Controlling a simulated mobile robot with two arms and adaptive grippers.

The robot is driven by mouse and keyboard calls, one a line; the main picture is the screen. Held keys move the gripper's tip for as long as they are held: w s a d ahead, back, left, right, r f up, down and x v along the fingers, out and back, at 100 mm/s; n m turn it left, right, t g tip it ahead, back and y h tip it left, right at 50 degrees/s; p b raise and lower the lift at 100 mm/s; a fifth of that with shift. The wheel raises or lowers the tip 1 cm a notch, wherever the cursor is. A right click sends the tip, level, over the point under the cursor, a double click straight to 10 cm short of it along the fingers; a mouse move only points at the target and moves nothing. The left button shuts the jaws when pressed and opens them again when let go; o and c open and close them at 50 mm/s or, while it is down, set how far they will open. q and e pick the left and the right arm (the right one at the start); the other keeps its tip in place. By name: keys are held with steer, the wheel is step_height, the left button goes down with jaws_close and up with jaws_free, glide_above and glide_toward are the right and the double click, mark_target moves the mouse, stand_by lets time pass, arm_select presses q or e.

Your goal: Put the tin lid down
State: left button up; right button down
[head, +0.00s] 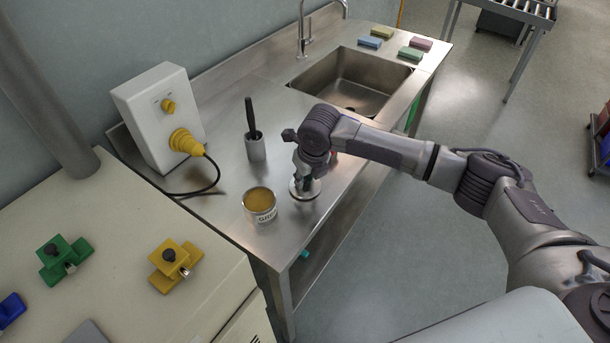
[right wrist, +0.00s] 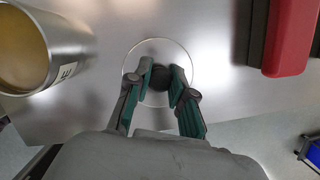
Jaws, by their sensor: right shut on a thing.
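The tin lid (head: 304,194) is a round silvery disc with a dark knob (right wrist: 159,77) in its middle. In the head view it is at the steel bench, just right of the open tin. My right gripper (head: 305,182) is above the lid, pointing down. In the right wrist view the right gripper (right wrist: 161,78) has its fingers closed on the knob. I cannot tell whether the lid touches the bench. The open tin (head: 260,206) holds something yellow-brown; it also shows in the right wrist view (right wrist: 62,50). My left gripper is not in view.
A brush in a metal pot (head: 255,148) and a white box with a yellow plug (head: 160,115) stand behind. The sink (head: 350,80) and several sponges (head: 370,42) are farther back. A red object (right wrist: 291,38) lies right of the lid. The bench's front edge is close.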

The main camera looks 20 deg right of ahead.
mark_target(312, 194)
steer(key=shift+f, duration=0.1)
steer(key=c, duration=1)
jaws_free()
steer(key=b+v, duration=0.1)
steer(key=v, duration=1.1)
steer(key=shift+s, duration=0.1)
